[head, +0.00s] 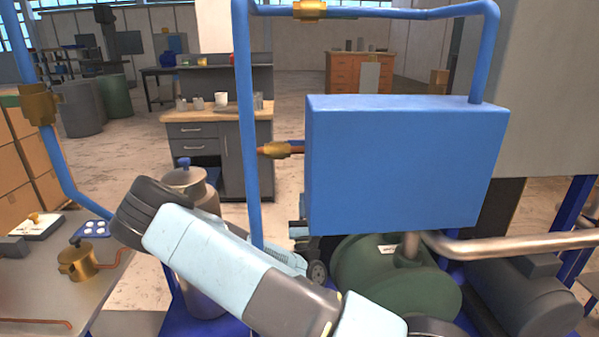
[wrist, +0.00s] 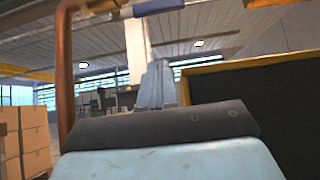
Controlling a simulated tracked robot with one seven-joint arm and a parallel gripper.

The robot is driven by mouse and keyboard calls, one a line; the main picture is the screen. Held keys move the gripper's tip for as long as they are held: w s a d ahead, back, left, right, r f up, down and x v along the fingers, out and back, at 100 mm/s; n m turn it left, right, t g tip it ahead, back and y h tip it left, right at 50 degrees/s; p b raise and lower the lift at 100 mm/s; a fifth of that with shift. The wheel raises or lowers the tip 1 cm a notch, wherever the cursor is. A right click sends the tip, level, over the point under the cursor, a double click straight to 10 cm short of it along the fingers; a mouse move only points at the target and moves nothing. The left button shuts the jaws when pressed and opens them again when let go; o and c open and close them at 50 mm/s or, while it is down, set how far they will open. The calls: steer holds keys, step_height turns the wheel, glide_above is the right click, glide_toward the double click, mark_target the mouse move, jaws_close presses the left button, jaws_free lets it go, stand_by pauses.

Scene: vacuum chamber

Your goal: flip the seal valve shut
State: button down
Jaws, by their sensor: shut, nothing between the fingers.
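In the wrist view, my gripper (wrist: 156,72) is shut, with its fingers together and nothing between them. A copper pipe (wrist: 66,70) rises left of it. A brass fitting with a blue lever-like part (wrist: 155,7) lies across the top, beyond the fingertips and apart from them in the picture; it may be the seal valve. In the head view, a brass fitting (head: 277,150) on a short copper pipe sits between the blue upright pipe (head: 245,110) and the blue box (head: 405,160). I cannot tell whether it is the same fitting. My arm hides most of my gripper there.
A dark panel with a yellow edge (wrist: 255,65) stands close at right in the wrist view. A green tank (head: 365,280) and a metal pipe (head: 520,243) lie below the blue box. A grey bench (head: 45,285) with a brass part (head: 77,262) is at left.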

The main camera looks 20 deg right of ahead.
mark_target(297, 144)
steer(key=s+r+x, duration=0.2)
steer(key=x, duration=1)
steer(key=shift+w+r, duration=0.15)
steer(key=shift+r, duration=0.05)
